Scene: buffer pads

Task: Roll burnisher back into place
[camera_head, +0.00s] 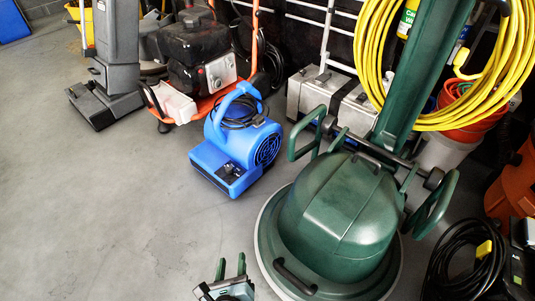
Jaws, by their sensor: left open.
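The burnisher (340,215) is a large green floor machine on the right, with a round housing and a pale ring-shaped skirt on the floor. Its green handle column (412,80) rises up and out of the top of the view. A coil of yellow cable (365,50) hangs around the column. My left gripper (231,266) is at the bottom edge, left of the burnisher's base. Its two green fingers are apart with nothing between them, and it looks clear of the machine. My right gripper does not show.
A blue air mover (235,150) stands just left of the burnisher. Behind are metal cases (335,100) and an orange-framed machine (195,60). A grey upright machine (110,70) stands further left. Black hose (460,260) lies at lower right. Floor at left is clear.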

